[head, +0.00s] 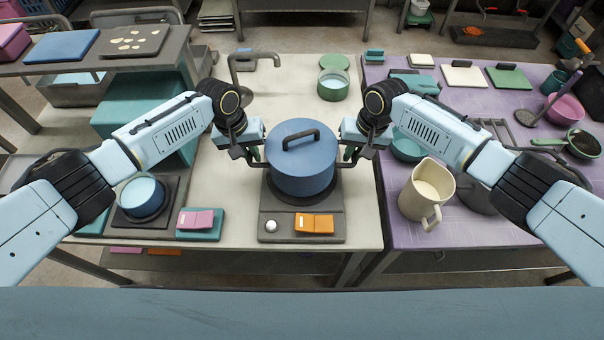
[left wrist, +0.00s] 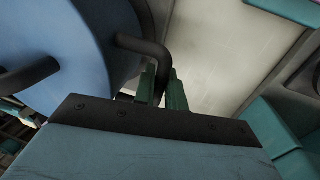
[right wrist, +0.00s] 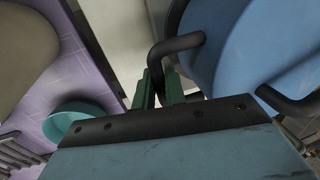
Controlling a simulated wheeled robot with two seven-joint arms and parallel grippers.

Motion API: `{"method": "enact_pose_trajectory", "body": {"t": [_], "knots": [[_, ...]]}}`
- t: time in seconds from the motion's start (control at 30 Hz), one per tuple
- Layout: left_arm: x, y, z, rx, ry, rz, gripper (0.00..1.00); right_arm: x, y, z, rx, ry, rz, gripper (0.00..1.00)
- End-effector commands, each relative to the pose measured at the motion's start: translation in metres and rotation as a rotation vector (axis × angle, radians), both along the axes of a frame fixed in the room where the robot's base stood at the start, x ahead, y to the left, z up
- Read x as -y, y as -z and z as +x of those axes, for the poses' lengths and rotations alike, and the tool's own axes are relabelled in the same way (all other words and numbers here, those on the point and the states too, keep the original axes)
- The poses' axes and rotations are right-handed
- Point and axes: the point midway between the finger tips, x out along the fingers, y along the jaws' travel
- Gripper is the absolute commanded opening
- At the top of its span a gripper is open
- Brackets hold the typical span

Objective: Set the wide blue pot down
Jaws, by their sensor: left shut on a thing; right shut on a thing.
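The wide blue pot (head: 301,168) with its blue lid and dark lid handle is upright over the dark single burner (head: 303,222) at the front of the pale counter. Whether its base touches the burner is hard to tell. My left gripper (head: 258,158) is shut on the pot's left side handle, which shows between green fingers in the left wrist view (left wrist: 163,92). My right gripper (head: 347,158) is shut on the right side handle, which shows in the right wrist view (right wrist: 160,90).
A cream pitcher (head: 427,190) stands right on the purple table. A smaller blue pot (head: 142,196) sits on another burner at left. A tap (head: 247,75) and green pot (head: 333,84) are behind.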

Motion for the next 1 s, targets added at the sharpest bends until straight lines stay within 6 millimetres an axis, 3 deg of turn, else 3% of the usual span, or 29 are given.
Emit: {"method": "enact_pose_trajectory", "body": {"t": [0.3,0.33,0.5,0.83,1.0], "knots": [[-0.003,0.015,0.002,0.002,-0.004,0.005,0.00,0.003,0.015,0.001,0.001,0.003,-0.005,0.00],[-0.004,0.016,0.000,-0.001,-0.004,0.007,0.15,0.004,0.016,0.000,-0.001,0.004,-0.007,0.15],[-0.002,0.014,0.000,-0.001,-0.003,0.004,0.34,0.002,0.014,0.000,0.000,0.002,-0.005,0.34],[-0.002,0.010,0.001,0.001,-0.001,0.001,0.34,0.001,0.013,0.000,0.000,0.001,-0.001,0.34],[-0.006,-0.013,0.001,0.003,0.000,0.001,0.34,0.000,0.013,0.000,0.000,0.000,-0.001,0.34]]}}
